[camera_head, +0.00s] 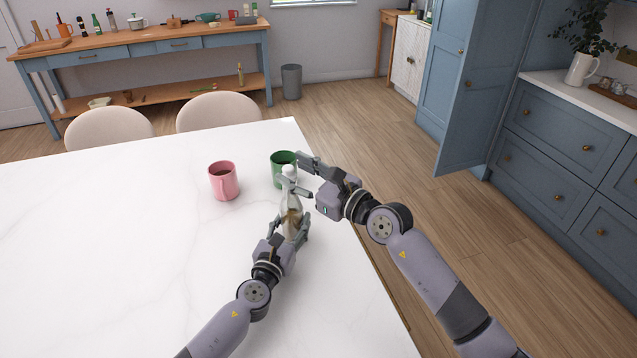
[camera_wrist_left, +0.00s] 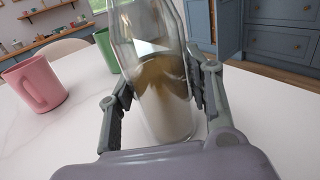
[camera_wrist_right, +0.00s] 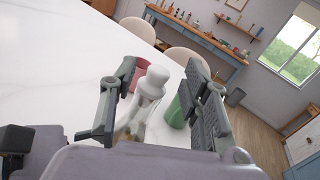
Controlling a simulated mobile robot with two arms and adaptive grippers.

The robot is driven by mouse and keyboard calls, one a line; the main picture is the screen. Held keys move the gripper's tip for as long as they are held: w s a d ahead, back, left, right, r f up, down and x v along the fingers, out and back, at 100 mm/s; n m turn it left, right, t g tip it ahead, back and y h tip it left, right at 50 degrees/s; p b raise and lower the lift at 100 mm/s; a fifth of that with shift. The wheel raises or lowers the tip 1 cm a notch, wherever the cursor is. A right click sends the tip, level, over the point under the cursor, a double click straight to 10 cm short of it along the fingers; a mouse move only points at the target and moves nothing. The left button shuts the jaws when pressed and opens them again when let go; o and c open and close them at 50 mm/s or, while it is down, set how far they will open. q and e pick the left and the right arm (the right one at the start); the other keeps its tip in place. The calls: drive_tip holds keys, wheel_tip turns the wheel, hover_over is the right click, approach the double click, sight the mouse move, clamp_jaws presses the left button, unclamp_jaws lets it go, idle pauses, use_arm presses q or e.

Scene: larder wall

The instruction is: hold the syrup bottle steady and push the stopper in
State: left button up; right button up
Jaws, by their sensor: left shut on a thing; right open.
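The clear glass syrup bottle (camera_head: 291,218) stands upright on the white table, with amber liquid inside. It also shows large in the left wrist view (camera_wrist_left: 155,75). My left gripper (camera_head: 290,230) is shut on its lower body, one finger on each side. The pale stopper (camera_head: 290,171) is at the top of the bottle; in the right wrist view the stopper (camera_wrist_right: 152,82) shows between the fingers. How deep it sits cannot be told. My right gripper (camera_head: 303,175) is open around the stopper and bottle neck, with gaps showing on both sides.
A pink mug (camera_head: 223,182) with dark contents stands left of the bottle. A green mug (camera_head: 282,166) stands close behind the bottle and right gripper. The white table (camera_head: 110,240) is clear to the left. Two chairs (camera_head: 218,110) stand at its far edge.

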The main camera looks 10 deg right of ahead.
drive_tip(key=v, duration=0.9)
drive_tip(key=shift+d, duration=0.2)
drive_tip(key=shift+s, duration=0.15)
use_arm(q)
drive_tip(key=o, duration=1.7)
drive_tip(key=shift+c, duration=0.2)
drive_tip(key=shift+s, duration=0.15)
